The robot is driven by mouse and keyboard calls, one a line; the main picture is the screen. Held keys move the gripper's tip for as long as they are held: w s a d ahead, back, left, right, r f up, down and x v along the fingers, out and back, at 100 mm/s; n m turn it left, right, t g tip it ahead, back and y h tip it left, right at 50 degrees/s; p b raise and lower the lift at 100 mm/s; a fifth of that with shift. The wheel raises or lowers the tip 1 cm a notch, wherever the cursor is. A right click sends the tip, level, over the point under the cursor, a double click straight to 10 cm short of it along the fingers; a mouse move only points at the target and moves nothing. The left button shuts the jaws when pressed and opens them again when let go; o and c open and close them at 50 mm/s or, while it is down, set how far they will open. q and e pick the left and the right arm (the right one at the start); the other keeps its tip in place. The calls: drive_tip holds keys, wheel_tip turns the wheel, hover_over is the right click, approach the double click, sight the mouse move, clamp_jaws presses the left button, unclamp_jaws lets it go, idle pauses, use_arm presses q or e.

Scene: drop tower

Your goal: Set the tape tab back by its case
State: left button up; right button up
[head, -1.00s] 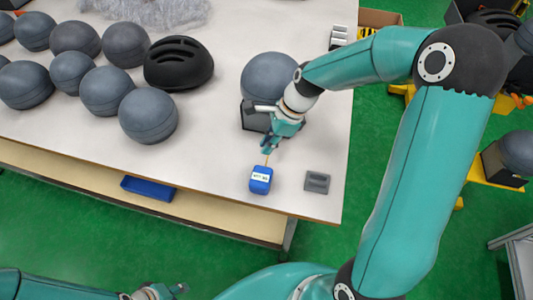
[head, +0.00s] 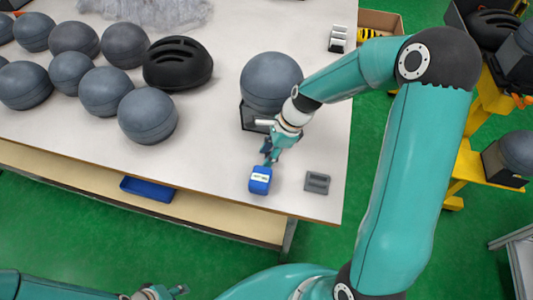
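The blue tape case (head: 260,181) with a white label stands near the front right edge of the white table. My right gripper (head: 268,160) is just behind the case, its fingertips low and close to the case's top. The fingers look shut on the tape tab; the tab itself is too small and too hidden to make out. My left gripper (head: 168,292) is at the bottom edge, below the table and away from the case. Whether its fingers are open cannot be told.
A grey block (head: 317,183) lies right of the case. A grey ball (head: 271,80) on a black stand (head: 250,115) is behind my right gripper. A black helmet (head: 178,63) and several grey balls fill the left. A blue tray (head: 148,189) sits on the lower shelf.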

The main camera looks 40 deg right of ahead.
drive_tip(key=shift+r, duration=0.15)
drive_tip(key=v, duration=1.2)
drive_tip(key=shift+p, duration=0.4)
